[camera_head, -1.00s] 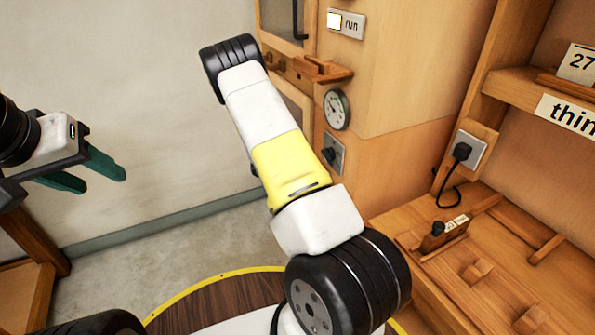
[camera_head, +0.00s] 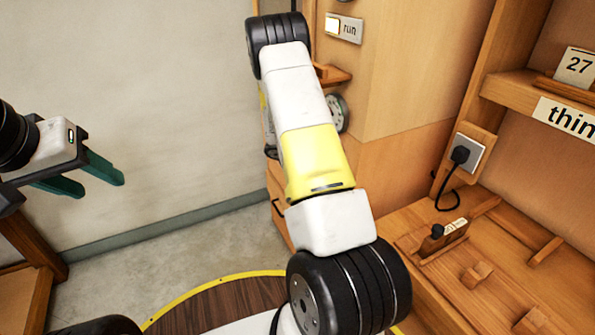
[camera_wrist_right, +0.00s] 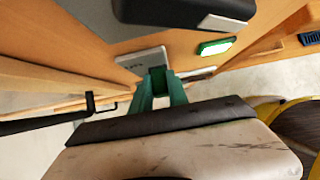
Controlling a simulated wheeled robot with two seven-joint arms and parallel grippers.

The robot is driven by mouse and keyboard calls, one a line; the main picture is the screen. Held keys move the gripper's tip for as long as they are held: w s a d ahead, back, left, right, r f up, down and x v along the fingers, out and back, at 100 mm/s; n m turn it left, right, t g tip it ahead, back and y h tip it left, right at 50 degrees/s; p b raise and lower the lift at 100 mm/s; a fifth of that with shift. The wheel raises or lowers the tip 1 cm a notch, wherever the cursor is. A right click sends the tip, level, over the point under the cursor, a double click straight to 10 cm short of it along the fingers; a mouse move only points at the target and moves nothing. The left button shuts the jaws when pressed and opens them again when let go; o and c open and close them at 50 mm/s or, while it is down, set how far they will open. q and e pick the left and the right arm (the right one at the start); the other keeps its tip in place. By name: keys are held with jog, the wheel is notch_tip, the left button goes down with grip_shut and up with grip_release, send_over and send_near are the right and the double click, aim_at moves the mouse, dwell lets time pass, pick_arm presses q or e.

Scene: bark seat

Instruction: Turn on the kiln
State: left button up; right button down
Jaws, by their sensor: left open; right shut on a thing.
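The kiln (camera_head: 400,75) is a wooden cabinet right of centre in the head view. Its "run" plate (camera_head: 349,31) carries a pale lit lamp, and its round gauge (camera_head: 343,113) is partly behind my right arm. My right gripper (camera_wrist_right: 158,78) shows in the right wrist view, green fingers closed at a grey plate (camera_wrist_right: 132,60) on a wooden face. It seems shut on a switch knob there, which the fingers hide. In the head view my right arm hides this gripper and the switch. My left gripper (camera_head: 101,185) is open and empty at the left.
A wooden bench (camera_head: 440,205) with small wooden blocks stands at the right, below a black plug in a wall socket (camera_head: 468,153). A small green lit panel (camera_wrist_right: 215,47) and a black bar handle (camera_wrist_right: 90,104) show near my right gripper.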

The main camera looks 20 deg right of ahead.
jog(key=c, duration=1.3)
grip_release()
jog(key=v, duration=0.8)
